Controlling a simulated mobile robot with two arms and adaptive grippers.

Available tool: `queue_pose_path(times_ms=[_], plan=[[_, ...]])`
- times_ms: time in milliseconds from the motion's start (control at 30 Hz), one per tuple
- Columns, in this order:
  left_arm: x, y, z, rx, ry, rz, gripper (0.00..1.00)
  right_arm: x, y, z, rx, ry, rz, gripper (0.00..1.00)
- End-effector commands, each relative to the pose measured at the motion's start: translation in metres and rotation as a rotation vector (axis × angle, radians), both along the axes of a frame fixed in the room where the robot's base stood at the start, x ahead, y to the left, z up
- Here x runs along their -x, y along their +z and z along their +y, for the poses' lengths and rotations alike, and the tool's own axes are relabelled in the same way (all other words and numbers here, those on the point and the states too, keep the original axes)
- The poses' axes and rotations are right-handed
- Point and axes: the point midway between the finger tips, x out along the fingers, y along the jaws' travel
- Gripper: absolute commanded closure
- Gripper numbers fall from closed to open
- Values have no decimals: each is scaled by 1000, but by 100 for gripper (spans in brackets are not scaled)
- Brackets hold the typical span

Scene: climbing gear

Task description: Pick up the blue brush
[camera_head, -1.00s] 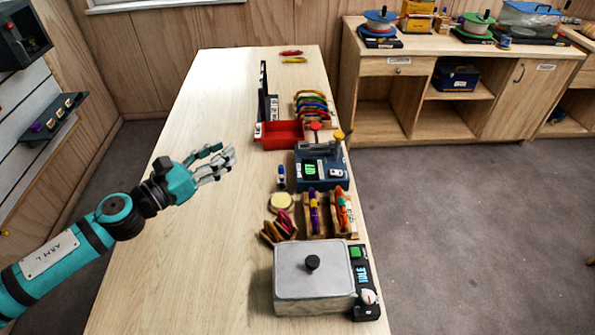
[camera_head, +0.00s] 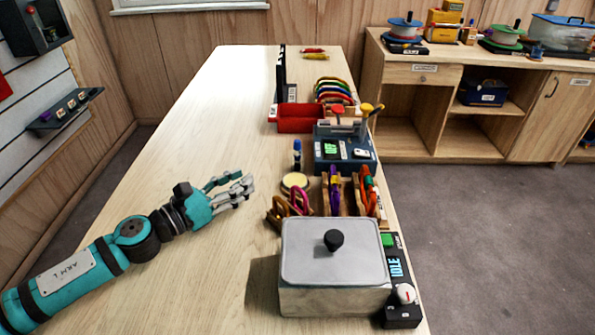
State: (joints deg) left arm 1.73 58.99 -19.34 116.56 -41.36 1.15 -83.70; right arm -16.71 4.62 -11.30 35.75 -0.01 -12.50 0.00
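A small upright item (camera_head: 297,154), blue at the top and pale lower down, stands on the wooden table (camera_head: 205,120); it may be the blue brush, but it is too small to be sure. My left gripper (camera_head: 246,187) is over the table, to the left of and nearer than this item, apart from it. Its fingers are spread and empty. My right gripper is not in view.
A round yellowish disc (camera_head: 295,181) and racks of coloured gear (camera_head: 335,192) stand close to the small item. A lidded metal box (camera_head: 333,250) is nearer. The table's left side is clear.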

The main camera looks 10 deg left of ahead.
Motion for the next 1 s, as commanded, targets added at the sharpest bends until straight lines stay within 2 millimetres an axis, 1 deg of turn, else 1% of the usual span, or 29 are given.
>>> queue_pose_path(times_ms=[67,267,500,600,700,867,1000], plan=[[-4,0,-2,2,2,-3,70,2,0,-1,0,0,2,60],[-28,6,-18,1,0,-5,70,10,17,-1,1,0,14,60],[-69,5,-45,4,1,-3,70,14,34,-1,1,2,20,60],[-83,2,-55,2,1,-2,70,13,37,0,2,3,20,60],[-92,1,-61,2,1,-1,70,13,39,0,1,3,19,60],[-100,0,-66,1,0,-1,70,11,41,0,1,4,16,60],[-116,2,-78,3,0,-1,70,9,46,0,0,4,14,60]])
